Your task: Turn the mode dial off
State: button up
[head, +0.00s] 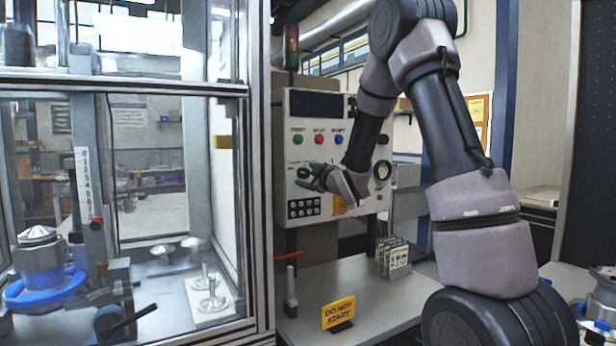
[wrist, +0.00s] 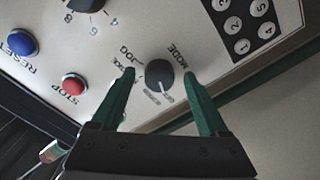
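The mode dial (wrist: 159,74) is a dark round knob with a light pointer line, on the pale control panel (head: 350,122). Lettering around it reads "MODE" and "JOG"; other labels are too blurred to read. My gripper (wrist: 158,80) is open, with its two green fingers on either side of the dial in the wrist view. I cannot tell whether the fingers touch it. In the head view my gripper (head: 308,176) is at the panel's lower left, and the dial is hard to make out behind it.
A red STOP button (wrist: 74,85), a blue RESET button (wrist: 22,42), another dial (wrist: 86,3) and a keypad (wrist: 243,22) are close by on the panel. A yellow "DO NOT START" sign (head: 338,312) stands on the bench. A glazed cabinet (head: 258,200) is at the left.

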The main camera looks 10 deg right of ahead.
jog(key=v, duration=1)
jog(key=shift+s+d, duration=0.15)
jog(key=shift+s, duration=0.25)
jog(key=s+d+r+m+g+h, duration=0.4)
jog(key=s+d+m+h, duration=0.25)
jog(key=s+m, duration=0.35)
jog(key=s+a+m+g+y, duration=0.3)
jog(key=s+m+g, duration=0.3)
jog(key=s, duration=1.4)
jog(key=shift+a+f+m, duration=0.25)
jog(key=shift+a+m, duration=0.25)
jog(key=shift+a, duration=0.15)
